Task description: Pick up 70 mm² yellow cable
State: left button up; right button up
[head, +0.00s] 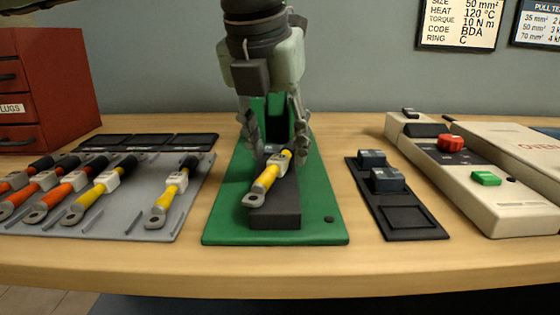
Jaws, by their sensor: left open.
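A short yellow cable (268,178) with a metal ring lug and a white tag lies on the dark block of a green-based fixture (222,222) at the middle of the table. Its lug points to the front left. My left gripper (274,144) is open, pointing down over the cable's back end, with one finger on each side. I cannot tell whether the fingers touch it. Two more yellow cables, one at left (92,198) and one at right (171,196), lie on the grey rack. The tags are too small to read.
Orange cables (56,194) lie at the left of the grey rack (130,223). A red drawer cabinet (55,75) stands behind it. Right of the fixture are a black tray (404,219) with dark blocks and a beige device (500,214) with red and green controls.

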pick_arm(q)
jog(key=shift+w+d+f, duration=0.1)
jog(key=shift+w+f, duration=0.05)
jog(key=shift+f, duration=0.35)
grip_shut()
jog(key=shift+r, duration=0.1)
